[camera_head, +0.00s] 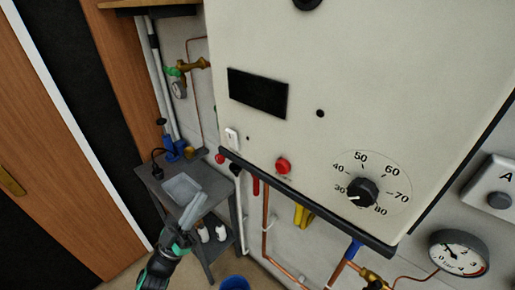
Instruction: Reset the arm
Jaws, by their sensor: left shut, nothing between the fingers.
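My left gripper (194,209) shows in the lower left of the head view. Its grey fingers are together with nothing between them. It points up and to the right and appears in front of the small grey table (155,185), overlapping it in the picture. The dark, green-marked wrist of my left arm comes up from the bottom edge. My right gripper is not in view.
A large cream boiler panel (330,60) fills the centre and right, with a temperature dial (362,191) and a red button (283,166). Pipes and a pressure gauge (459,253) are below. A wooden door (40,150) stands left. A blue bucket (235,283) is at the bottom.

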